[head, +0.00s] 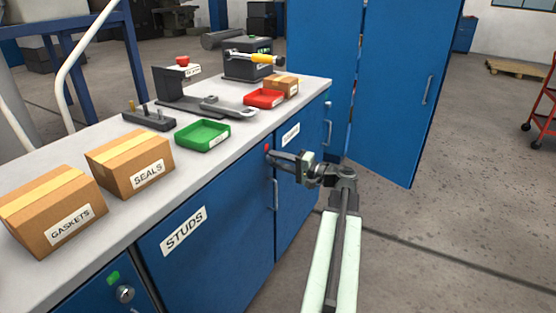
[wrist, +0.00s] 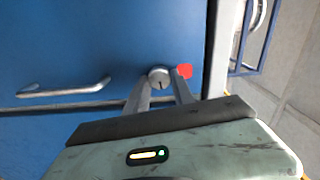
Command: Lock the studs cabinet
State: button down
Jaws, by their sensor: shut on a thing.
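The STUDS cabinet (head: 225,222) is a blue door under the worktop with a white STUDS label (head: 184,231). Its door looks closed, with a bar handle (head: 275,195) that also shows in the wrist view (wrist: 64,88). In the wrist view a round grey lock knob (wrist: 158,75) with a dark slot sits near the door's edge. A red indicator (wrist: 184,71) is right beside it and also shows in the head view (head: 267,147). My gripper (wrist: 160,84) has its fingers on both sides of the knob, shut on it. In the head view my gripper (head: 274,155) hides the knob.
The neighbouring cabinet at lower left has a lock knob (head: 125,293) and a green indicator (head: 113,277). The worktop (head: 70,159) holds boxes, a green tray (head: 203,135) and a red tray (head: 264,98). A tall blue cabinet (head: 400,90) stands behind.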

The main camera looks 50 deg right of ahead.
jog(key=shift+m, duration=0.7)
jog(key=c, duration=1.1)
grip_release()
jog(key=v, duration=0.8)
jog(key=shift+w, duration=0.1)
